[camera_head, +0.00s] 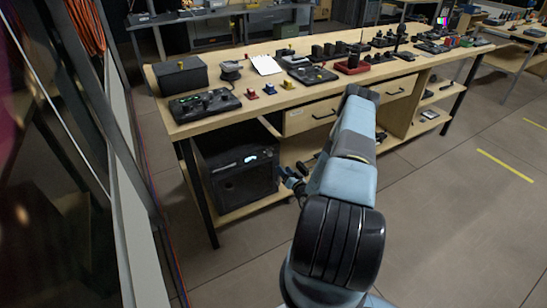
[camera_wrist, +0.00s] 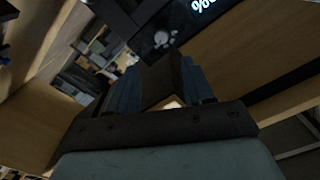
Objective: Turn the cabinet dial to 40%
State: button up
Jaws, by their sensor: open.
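The dark cabinet (camera_head: 242,182) stands on the lower shelf at the left end of the wooden workbench. A small lit display (camera_head: 250,158) shows on its front. In the wrist view the cabinet front lies at the top, with a lit display (camera_wrist: 205,5) of which only a "%" sign is readable. A grey round dial (camera_wrist: 164,40) sits below and left of the display. My gripper (camera_head: 291,181) is at the right of the cabinet front in the head view. In the wrist view my gripper (camera_wrist: 160,72) is open and empty, its fingers apart below the dial. Contact with the dial cannot be seen.
The workbench top (camera_head: 215,118) carries several control boxes and small parts. Drawers (camera_head: 312,115) with dark handles hang under it, right of the cabinet. A dark bench leg (camera_head: 200,198) stands left of the cabinet. The floor in front (camera_head: 450,220) is clear.

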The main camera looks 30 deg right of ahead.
aim_at(271, 155)
jog(key=w, duration=1.1)
jog(key=shift+w+a, duration=0.25)
jog(key=shift+w, duration=0.15)
jog(key=shift+c, duration=0.3)
